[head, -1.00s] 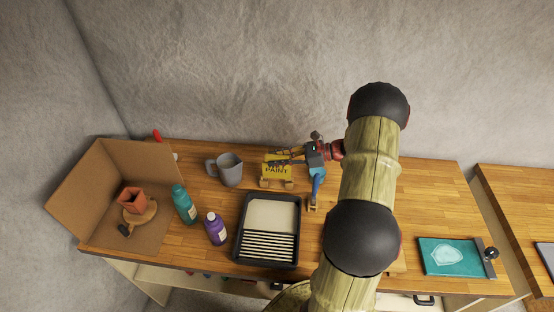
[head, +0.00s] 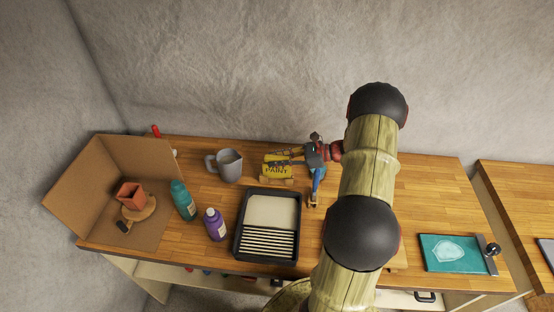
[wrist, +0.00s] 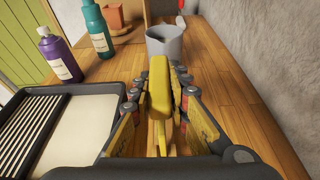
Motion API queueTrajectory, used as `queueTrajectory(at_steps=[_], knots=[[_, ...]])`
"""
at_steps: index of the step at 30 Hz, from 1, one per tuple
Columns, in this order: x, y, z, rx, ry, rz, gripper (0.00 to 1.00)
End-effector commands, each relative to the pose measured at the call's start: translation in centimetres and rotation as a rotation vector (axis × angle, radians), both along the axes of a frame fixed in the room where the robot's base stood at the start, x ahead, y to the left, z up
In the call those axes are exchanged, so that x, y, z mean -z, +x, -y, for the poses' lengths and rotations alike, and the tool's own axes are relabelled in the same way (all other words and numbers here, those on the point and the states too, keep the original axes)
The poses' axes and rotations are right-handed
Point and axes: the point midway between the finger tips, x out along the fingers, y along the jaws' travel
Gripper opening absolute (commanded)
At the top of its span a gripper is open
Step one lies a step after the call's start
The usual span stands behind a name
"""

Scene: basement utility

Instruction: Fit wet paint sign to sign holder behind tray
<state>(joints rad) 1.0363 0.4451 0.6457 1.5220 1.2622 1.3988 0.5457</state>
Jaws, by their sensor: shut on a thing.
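The yellow wet paint sign (head: 277,170) stands behind the tray, its lettering facing the front. In the wrist view the sign (wrist: 159,88) shows edge-on between the fingers of my gripper (wrist: 158,100), which is shut on it. My gripper (head: 290,160) reaches it from the right in the head view. A wooden holder (head: 276,180) shows at the sign's lower edge, mostly hidden; I cannot tell whether the sign is seated in it. The black paint tray (head: 239,225) lies in front, with a ribbed section and a pale section.
A grey jug (head: 229,167) stands left of the sign. Teal (head: 183,201) and purple (head: 215,225) bottles stand left of the tray. The wall rises close behind.

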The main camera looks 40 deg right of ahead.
Motion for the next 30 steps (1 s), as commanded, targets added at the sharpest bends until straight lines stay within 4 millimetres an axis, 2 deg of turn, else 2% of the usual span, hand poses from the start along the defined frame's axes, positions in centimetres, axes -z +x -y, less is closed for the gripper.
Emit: queueTrajectory(at_steps=[22, 23, 30], knots=[[2.1, 0.0, 0.0, 0.0, 0.0, 0.0, 0.0], [2.1, 0.0, 0.0, 0.0, -0.001, 0.001, 0.18], [2.0, 0.0, 0.0, 0.0, 0.0, 0.0, 0.32]])
